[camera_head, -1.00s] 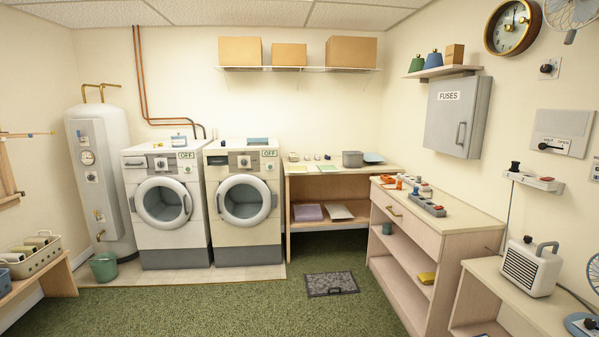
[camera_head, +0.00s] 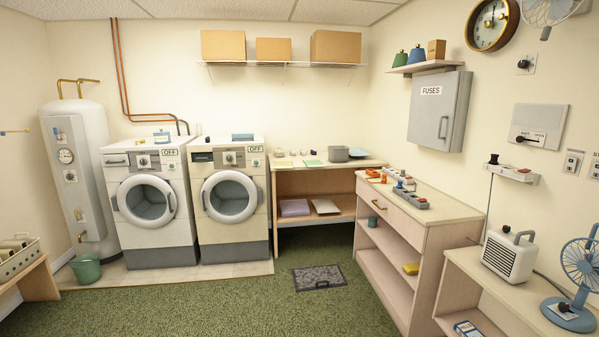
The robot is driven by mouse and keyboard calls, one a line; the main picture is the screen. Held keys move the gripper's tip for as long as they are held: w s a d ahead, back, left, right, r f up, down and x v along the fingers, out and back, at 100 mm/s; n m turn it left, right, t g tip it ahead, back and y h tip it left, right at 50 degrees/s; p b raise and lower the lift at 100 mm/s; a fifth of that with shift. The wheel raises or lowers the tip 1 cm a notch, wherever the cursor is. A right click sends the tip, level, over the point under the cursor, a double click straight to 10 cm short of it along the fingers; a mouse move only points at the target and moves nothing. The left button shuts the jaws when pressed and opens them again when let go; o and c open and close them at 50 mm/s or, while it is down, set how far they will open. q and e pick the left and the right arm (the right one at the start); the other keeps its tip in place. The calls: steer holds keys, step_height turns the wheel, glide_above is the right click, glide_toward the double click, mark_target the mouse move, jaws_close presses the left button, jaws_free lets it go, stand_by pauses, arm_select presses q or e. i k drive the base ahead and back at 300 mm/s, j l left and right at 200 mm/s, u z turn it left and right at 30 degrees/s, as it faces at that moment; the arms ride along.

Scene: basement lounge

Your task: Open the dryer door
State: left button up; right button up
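Two white front-loading machines stand side by side against the back wall. No readable label tells which is the dryer. Neither of my grippers is in view.
Green carpet (camera_head: 220,300) lies open before the machines, with a dark mat (camera_head: 319,278) on it. A green bucket (camera_head: 86,269) and a boiler (camera_head: 78,170) stand at left. A shelf table (camera_head: 345,200) and a drawer cabinet (camera_head: 425,240) stand at right.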

mark_target(256, 196)
steer(key=i+u, duration=0.2)
steer(key=i, duration=1.1)
